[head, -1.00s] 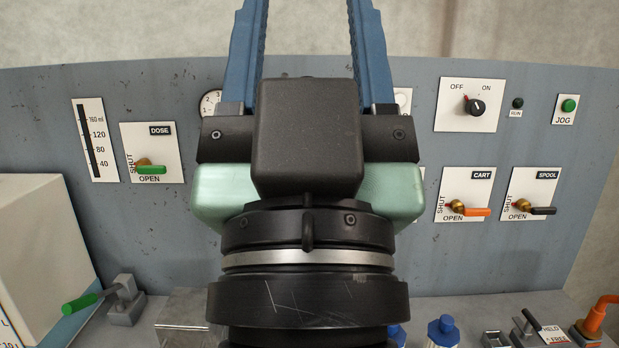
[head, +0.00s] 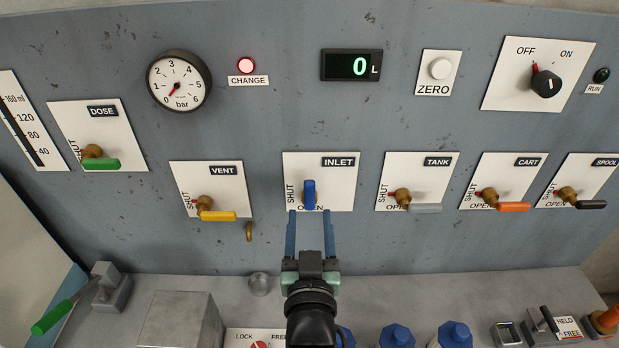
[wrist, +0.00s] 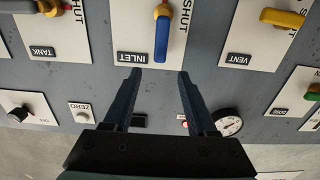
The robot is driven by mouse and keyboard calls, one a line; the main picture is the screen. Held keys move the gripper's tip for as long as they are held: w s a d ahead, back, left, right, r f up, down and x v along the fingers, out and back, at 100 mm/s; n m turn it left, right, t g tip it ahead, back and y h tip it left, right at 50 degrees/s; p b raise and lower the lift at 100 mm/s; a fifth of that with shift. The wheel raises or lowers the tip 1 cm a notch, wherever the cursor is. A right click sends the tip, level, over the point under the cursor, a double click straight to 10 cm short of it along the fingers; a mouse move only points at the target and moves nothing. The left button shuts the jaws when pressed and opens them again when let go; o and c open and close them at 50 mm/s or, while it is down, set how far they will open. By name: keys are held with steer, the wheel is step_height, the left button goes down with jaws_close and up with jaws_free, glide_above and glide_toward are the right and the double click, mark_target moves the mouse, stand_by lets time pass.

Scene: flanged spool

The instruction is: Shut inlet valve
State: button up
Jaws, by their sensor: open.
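The inlet valve is on a white plate (head: 345,170) marked INLET, SHUT and OPEN, on the grey panel. Its blue handle (head: 309,195) stands upright in the head view, at right angles to the neighbouring handles. In the wrist view, which is upside down, the blue handle (wrist: 161,38) runs from its brass pivot toward the INLET label. My gripper (head: 311,214) is open and empty, pointing at the panel. In the wrist view the handle lies beyond my fingertips (wrist: 159,73), in line with the gap between them; no contact shows. The pivot is hidden in the head view.
The yellow vent handle (head: 217,215) is left of the inlet plate, the grey tank handle (head: 424,208) right of it; both lie sideways. A padlock-like brass piece (head: 249,232) hangs near vent. A metal box (head: 180,320) and blue-capped bottles (head: 397,336) stand on the ledge below.

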mark_target(309, 188)
steer(key=w+p, duration=0.2)
steer(key=w, duration=0.7)
steer(key=shift+w, duration=0.35)
jaws_close()
stand_by(1.0)
